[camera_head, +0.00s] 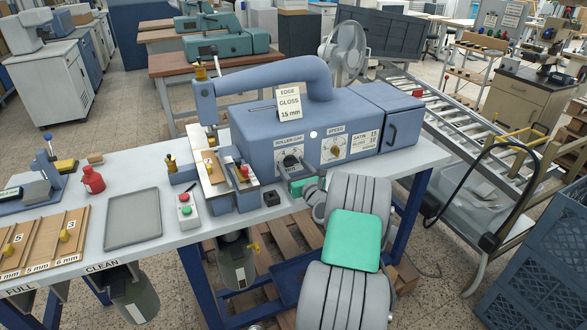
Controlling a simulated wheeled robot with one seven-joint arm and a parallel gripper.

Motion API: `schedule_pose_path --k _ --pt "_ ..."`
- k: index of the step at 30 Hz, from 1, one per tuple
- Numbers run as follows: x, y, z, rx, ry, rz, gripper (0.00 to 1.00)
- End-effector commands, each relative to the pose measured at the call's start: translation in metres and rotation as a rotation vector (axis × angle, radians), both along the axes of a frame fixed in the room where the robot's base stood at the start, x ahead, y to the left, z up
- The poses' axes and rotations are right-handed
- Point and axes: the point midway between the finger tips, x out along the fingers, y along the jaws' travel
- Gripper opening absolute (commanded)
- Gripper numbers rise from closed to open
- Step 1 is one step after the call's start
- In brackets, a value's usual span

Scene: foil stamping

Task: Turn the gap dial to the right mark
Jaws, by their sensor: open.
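The roller gap dial (290,160) is a black round knob on a white scale plate on the front of the blue machine (370,117). Its marks and pointer are too small to read. My gripper (294,170) is at the dial, its open fingers to either side of the knob's lower part; I cannot tell whether they touch it. My arm partly hides the area below the dial. A card (289,103) on the machine reads EDGE, GLOSS, 15 mm. A plate (364,140) at the right lists SATIN 15 and GLOSS, probably 10.
A speed dial (335,150) sits right of the gap dial. A control box (187,211) with red and green buttons, a grey tray (133,218) and a red bottle (93,180) stand on the bench at left. A roller conveyor (470,125) runs behind at right.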

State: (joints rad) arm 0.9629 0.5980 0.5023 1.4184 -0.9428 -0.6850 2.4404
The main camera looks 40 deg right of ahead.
Motion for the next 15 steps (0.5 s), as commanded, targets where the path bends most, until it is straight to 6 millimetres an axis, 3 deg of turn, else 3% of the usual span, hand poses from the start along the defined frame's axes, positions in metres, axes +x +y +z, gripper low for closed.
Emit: schedule_pose_path --k 5,15 --pt "-0.007 0.001 -0.001 0.0 0.001 -0.002 0.69" --pt "-0.068 0.018 -0.002 0.001 0.001 -0.003 0.69"
